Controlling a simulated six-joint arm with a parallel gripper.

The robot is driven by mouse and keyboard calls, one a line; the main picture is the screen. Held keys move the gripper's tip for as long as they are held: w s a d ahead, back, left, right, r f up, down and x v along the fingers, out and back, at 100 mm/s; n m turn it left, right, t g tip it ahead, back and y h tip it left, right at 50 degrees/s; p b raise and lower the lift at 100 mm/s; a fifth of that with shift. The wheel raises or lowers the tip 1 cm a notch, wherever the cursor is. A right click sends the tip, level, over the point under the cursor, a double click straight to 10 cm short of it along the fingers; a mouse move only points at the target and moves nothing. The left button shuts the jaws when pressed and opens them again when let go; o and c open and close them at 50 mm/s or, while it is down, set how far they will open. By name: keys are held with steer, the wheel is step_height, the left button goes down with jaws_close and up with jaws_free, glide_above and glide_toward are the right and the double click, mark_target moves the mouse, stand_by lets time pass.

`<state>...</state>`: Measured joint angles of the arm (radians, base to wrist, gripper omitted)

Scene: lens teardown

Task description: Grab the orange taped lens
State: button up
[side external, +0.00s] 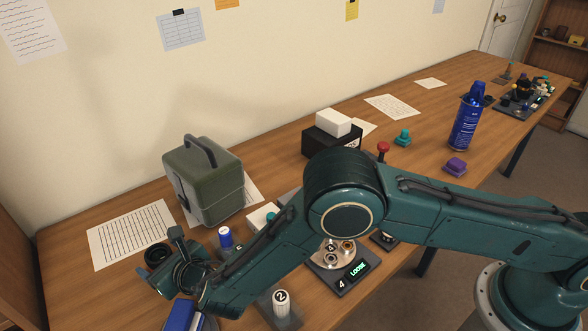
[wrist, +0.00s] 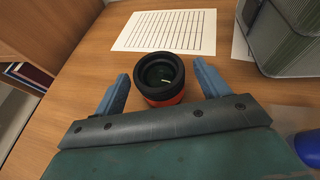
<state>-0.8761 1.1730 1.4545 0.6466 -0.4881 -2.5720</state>
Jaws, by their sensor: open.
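The lens (wrist: 160,76) stands on the wooden table in the wrist view, with a black barrel, dark glass on top and an orange band low on its side. My gripper (wrist: 164,86) is open, with one blue-grey finger on each side of the lens. The fingers look apart from the lens, and its lower near side is partly hidden by the gripper body. In the side external view the black lens (side external: 157,255) shows at the left of the table beside my gripper, and its orange band cannot be made out there.
A printed sheet (wrist: 168,31) lies behind the lens. A blue object (side external: 180,316) is at the lower left. Bare table surrounds the lens on the left.

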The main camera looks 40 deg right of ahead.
mark_target(156, 255)
steer(key=shift+x, duration=1.5)
steer(key=c, duration=1.1)
steer(key=shift+c, duration=0.2)
steer(key=shift+r, duration=0.15)
step_height(156, 255, up, 20)
